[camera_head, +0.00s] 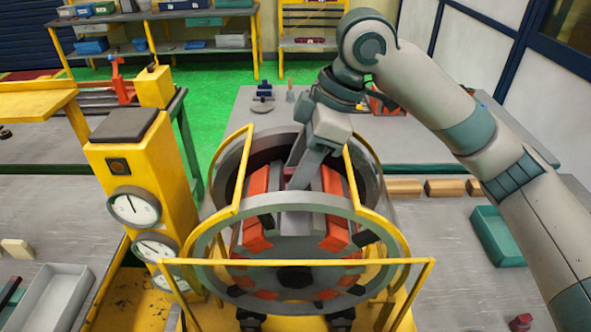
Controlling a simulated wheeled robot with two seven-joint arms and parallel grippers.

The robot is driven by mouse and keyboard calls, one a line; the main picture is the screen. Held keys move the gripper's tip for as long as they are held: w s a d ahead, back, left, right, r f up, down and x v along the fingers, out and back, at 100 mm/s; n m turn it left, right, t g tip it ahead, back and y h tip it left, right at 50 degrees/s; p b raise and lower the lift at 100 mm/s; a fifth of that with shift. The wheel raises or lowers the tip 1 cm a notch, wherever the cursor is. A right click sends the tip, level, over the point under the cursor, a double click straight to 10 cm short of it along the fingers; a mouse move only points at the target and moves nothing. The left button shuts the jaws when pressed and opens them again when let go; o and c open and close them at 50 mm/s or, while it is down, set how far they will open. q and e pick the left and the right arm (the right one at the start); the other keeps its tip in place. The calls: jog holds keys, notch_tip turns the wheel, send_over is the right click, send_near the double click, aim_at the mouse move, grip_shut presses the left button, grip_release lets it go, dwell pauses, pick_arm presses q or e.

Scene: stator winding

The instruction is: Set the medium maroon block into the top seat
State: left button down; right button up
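The stator (203,250) stands in the middle, a grey ring with orange-red blocks (256,228) around a grey core. My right arm comes in from the right, and its gripper (300,178) points down into the top of the ring, between the upper orange-red blocks. A small maroon piece (289,172) shows beside the fingertips, mostly hidden; it looks like the maroon block. The top seat is largely covered by the gripper. I cannot tell whether the fingers are closed on the piece. My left gripper is not in view.
Yellow guard bars (300,263) surround the stator. A yellow post with dial gauges (134,207) stands close on its left. Tan blocks (445,188) and a green tray (499,237) lie on the right table. A grey tray (50,298) is at lower left.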

jog(key=shift+f, duration=0.15)
dwell(0.7)
jog(key=o, duration=1.6)
jog(key=shift+f, duration=0.1)
jog(key=shift+b+v, duration=0.3)
jog(key=shift+v, duration=0.6)
jog(key=b+v, duration=0.4)
jog(key=v, duration=1.1)
jog(key=shift+r, duration=0.35)
